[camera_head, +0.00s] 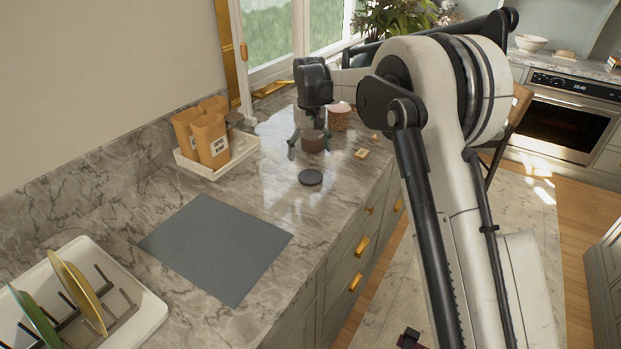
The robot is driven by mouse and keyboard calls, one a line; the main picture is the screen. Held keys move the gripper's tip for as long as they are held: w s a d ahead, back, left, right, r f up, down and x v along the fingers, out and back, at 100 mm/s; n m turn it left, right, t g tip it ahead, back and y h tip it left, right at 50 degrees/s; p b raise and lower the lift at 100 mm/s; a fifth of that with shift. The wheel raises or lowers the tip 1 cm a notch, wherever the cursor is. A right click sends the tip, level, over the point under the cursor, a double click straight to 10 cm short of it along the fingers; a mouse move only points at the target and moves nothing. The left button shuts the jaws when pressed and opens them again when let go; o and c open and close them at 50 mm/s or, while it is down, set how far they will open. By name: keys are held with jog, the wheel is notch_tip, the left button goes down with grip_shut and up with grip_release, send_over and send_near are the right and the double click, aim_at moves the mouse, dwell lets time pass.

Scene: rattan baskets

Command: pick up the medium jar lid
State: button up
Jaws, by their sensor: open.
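My gripper (309,147) points down over the counter, with its two fingers spread apart. A small brown jar (313,145) stands upright between or just behind the fingers; I cannot tell whether they touch it. A dark round lid (310,177) lies flat on the counter, nearer the camera than the gripper and apart from it. A second jar (339,120), brownish with a pale top, stands behind and to the right of the gripper. I cannot tell which lid is the medium one.
A white tray (196,170) with orange canisters (209,139) and a dark jar stands left of the gripper. Small light pieces (361,153) lie to the right. A grey mat (214,249) and a dish rack (149,312) with plates are nearer. The counter around the dark lid is clear.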

aim_at(311, 177)
jog(key=f, duration=0.4)
jog(key=f+p, duration=0.1)
jog(key=f, duration=0.4)
jog(key=shift+s+d+f, duration=0.15)
jog(key=shift+s+d, duration=0.05)
jog(key=c, duration=1.3)
jog(key=shift+o, duration=0.2)
